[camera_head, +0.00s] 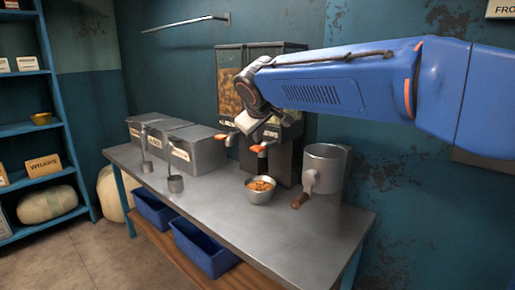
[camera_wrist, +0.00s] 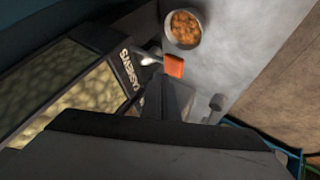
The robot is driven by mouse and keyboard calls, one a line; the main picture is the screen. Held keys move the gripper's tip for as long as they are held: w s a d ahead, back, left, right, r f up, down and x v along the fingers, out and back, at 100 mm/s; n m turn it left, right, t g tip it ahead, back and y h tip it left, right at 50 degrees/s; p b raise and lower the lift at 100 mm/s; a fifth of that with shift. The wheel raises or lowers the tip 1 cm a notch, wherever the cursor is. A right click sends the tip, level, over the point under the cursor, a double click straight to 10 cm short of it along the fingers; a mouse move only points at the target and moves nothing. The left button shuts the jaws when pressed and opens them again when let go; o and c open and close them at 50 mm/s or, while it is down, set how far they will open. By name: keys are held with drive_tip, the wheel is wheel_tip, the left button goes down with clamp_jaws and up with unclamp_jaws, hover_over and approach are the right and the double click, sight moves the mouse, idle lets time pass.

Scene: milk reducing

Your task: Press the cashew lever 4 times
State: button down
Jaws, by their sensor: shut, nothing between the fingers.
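The dispenser (camera_head: 285,160) stands at the back of the counter with two hoppers and orange-tipped levers low on its front. One orange-tipped lever (camera_wrist: 173,66) shows in the wrist view beside the "CASHEWS" label (camera_wrist: 130,70); an orange lever (camera_head: 260,148) also shows above the bowl in the head view. Which lever belongs to cashews is unclear in the head view. A metal bowl (camera_head: 260,196) of orange-brown pieces sits below; it also shows in the wrist view (camera_wrist: 183,30). My gripper (camera_head: 247,126) is shut and empty in front of the dispenser, close to the levers. Contact is unclear.
Lidded metal bins (camera_head: 200,150) and ladles (camera_head: 175,184) are on the left. Blue tubs (camera_head: 205,250) sit below the counter (camera_head: 300,235). The counter's front right is clear.

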sight(258, 147)
drive_tip(key=shift+f, duration=0.25)
drive_tip(key=shift+f, duration=0.2)
drive_tip(key=shift+f, duration=1.25)
idle(1.9)
idle(0.3)
drive_tip(key=shift+r, duration=1.7)
drive_tip(key=shift+r, duration=2.5)
drive_tip(key=shift+s, duration=0.15)
